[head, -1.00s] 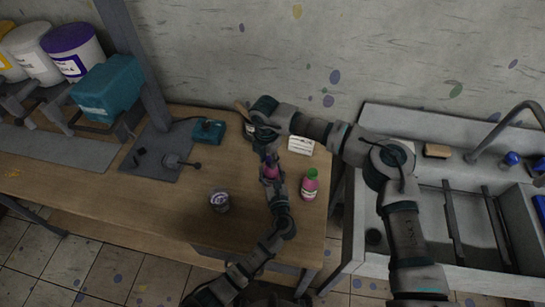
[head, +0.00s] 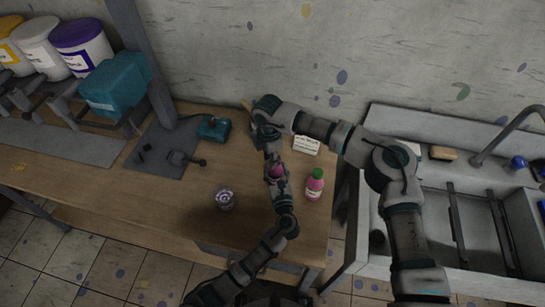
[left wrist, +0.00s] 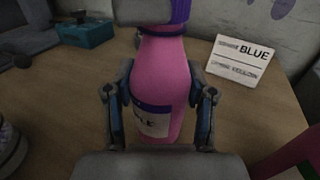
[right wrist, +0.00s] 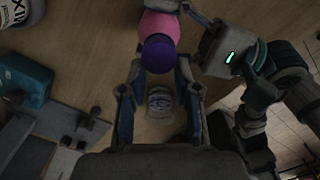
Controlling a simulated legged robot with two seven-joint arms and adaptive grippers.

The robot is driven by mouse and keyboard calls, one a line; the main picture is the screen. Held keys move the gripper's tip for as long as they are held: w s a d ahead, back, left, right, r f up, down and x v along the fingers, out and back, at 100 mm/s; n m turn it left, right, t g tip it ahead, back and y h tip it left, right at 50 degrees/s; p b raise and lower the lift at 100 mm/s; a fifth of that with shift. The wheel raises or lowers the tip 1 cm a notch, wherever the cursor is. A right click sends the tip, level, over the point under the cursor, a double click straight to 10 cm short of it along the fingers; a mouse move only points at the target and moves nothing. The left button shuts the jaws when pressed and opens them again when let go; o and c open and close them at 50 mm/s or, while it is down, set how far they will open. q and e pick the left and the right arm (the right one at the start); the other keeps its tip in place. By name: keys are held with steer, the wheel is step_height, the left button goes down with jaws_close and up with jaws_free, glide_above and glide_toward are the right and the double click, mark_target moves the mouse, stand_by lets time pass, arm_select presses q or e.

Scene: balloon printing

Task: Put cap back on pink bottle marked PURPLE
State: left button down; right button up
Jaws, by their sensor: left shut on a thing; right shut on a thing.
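The pink bottle (left wrist: 160,75) stands upright between the fingers of my left gripper (left wrist: 158,100), which is shut on its body. Its label is partly hidden; only the end of a word shows. The bottle also shows in the head view (head: 277,172). The purple cap (right wrist: 158,53) is at the bottle's top, between the fingertips of my right gripper (right wrist: 160,68), which is shut on it. In the left wrist view, purple (left wrist: 181,10) meets the pink neck at the top edge. I cannot tell whether the cap is fully seated.
A pink bottle with a green cap (head: 316,184) stands just right of my left gripper. A small round jar (head: 225,199) is to the left. A white BLUE sign (head: 306,145) stands behind. A teal box (head: 213,128) is at back left. The table's front left is clear.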

stand_by(0.3)
steer(key=o, duration=0.7)
steer(key=shift+d, duration=0.4)
steer(key=shift+a+r, duration=0.3)
steer(key=shift+r, duration=0.15)
step_height(320, 180, up, 4)
steer(key=shift+f, duration=0.2)
steer(key=shift+d, duration=0.1)
steer(key=shift+c, duration=0.4)
